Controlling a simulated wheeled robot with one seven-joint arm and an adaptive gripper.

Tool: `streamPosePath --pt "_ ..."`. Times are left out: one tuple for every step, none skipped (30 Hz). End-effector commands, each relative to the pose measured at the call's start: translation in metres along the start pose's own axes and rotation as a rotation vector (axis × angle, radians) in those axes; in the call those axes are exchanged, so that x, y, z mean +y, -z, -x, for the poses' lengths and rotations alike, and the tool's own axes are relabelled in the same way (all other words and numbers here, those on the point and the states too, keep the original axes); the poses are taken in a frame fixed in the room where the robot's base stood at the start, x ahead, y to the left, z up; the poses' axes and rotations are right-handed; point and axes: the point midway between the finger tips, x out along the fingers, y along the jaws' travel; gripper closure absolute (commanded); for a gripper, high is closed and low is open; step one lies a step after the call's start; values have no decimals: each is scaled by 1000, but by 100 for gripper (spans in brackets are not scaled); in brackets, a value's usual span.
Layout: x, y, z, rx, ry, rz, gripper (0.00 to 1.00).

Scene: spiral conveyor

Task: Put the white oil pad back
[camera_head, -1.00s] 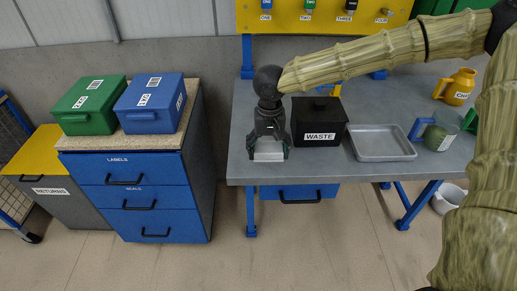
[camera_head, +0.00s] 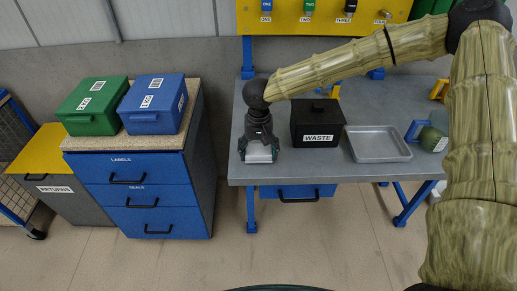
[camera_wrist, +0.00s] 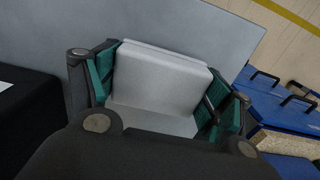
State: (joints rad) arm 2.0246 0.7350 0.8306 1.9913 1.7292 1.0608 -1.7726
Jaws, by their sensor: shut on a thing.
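The white oil pad (camera_head: 260,154) is a small white block at the left front part of the grey workbench. My gripper (camera_head: 259,155) is above the bench and shut on the pad. In the wrist view the pad (camera_wrist: 160,78) sits between the green-lined fingers of my gripper (camera_wrist: 158,85), with the grey bench top beyond it. I cannot tell whether the pad's underside touches the bench.
A black WASTE bin (camera_head: 317,122) stands just right of my gripper, then a grey metal tray (camera_head: 378,144). Left of the bench are a blue drawer cabinet (camera_head: 150,190) with green (camera_head: 93,106) and blue (camera_head: 153,104) boxes on it, and a RETURNS bin (camera_head: 50,175).

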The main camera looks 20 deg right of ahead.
Motion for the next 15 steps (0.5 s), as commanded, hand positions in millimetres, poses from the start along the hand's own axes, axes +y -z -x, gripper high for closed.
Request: streamPosePath --pt "0 0 -1 0 0 0 49" --pt "0 0 -1 0 0 0 49" --pt "0 0 -1 0 0 0 49" --pt "0 0 -1 0 0 0 49" --pt "0 0 -1 0 0 0 49" --pt "0 0 -1 0 0 -1 49" --pt "0 0 -2 -1 -1 -1 49" --pt "0 0 -2 -1 -1 -1 49" --pt "0 0 -3 -1 -1 -1 49" --pt "0 0 -4 -1 -1 -1 49" --pt "0 0 -4 -1 -1 -1 49" --pt "0 0 -5 -1 -1 -1 49" --pt "0 0 -6 -1 -1 -1 49" --pt "0 0 -6 -1 -1 -1 49" --pt "0 0 -7 -1 -1 -1 49"
